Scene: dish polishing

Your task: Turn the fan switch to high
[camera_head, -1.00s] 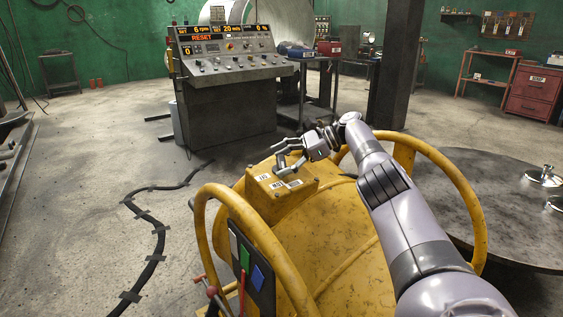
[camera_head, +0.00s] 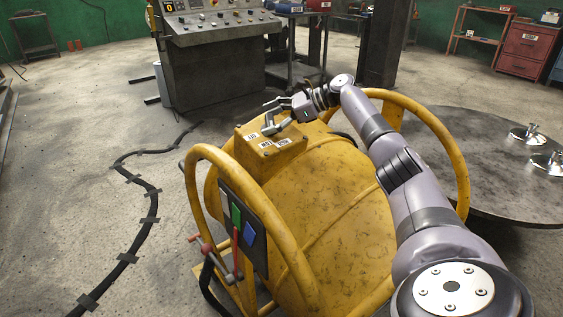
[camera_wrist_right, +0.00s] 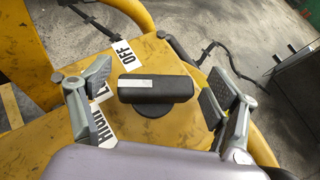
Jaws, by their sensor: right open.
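The fan switch (camera_wrist_right: 155,90) is a black bar knob on top of a yellow box. The white stripe on its left end points left, toward the middle label, which is partly hidden by a finger. The OFF label (camera_wrist_right: 112,54) is above it and the HIGH label (camera_wrist_right: 98,124) below it. My right gripper (camera_wrist_right: 158,90) is open, with one finger on each side of the knob and visible gaps. In the head view, my right gripper (camera_head: 268,117) is over the yellow box (camera_head: 266,157) and the knob cannot be made out. My left gripper is out of view.
The box sits on a yellow drum-shaped fan (camera_head: 340,185) with tubular hoops (camera_head: 190,170). A round metal table (camera_head: 480,185) stands right, with shiny metal pieces on it. A control console (camera_head: 210,75) stands behind. A black cable (camera_head: 150,210) runs along the floor at left.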

